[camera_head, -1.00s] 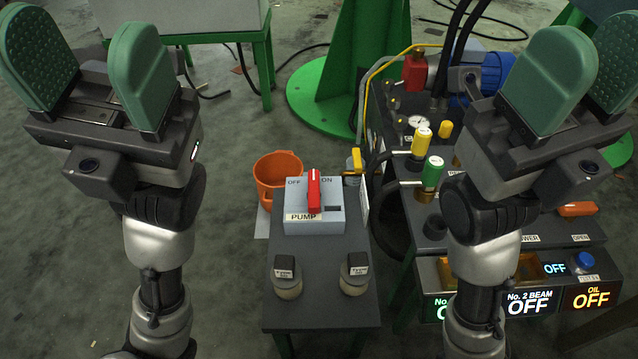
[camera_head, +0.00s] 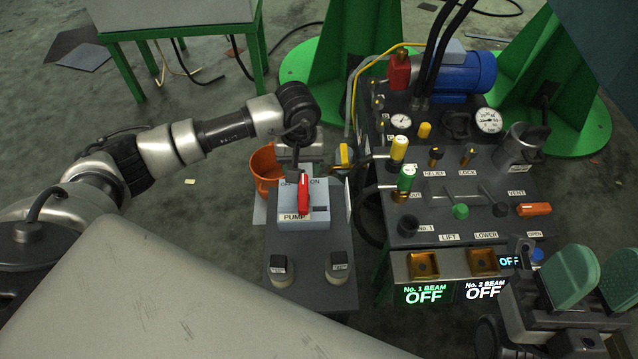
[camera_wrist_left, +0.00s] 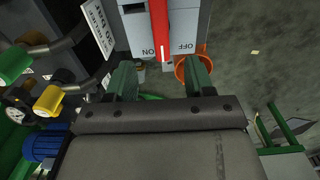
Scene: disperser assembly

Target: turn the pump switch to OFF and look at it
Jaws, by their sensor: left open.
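The pump switch is a red lever (camera_head: 303,194) on a grey box (camera_head: 308,214) marked PUMP. The lever stands between the OFF and ON labels; its exact setting is hard to tell. In the left wrist view the red lever (camera_wrist_left: 159,30) lies over the box face, between the ON and OFF labels. My left gripper (camera_wrist_left: 160,78) is open and empty, with its green fingers apart just off the labelled edge. In the head view my left gripper (camera_head: 301,158) is at the box's far side, its fingers mostly hidden. My right gripper (camera_head: 602,272) is open and empty at the lower right.
An orange bucket (camera_head: 266,170) stands behind the box, close to my left wrist. Two small capped jars (camera_head: 281,272) sit in front of the box. A control console (camera_head: 455,190) with valves, gauges and lit OFF panels stands to the right.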

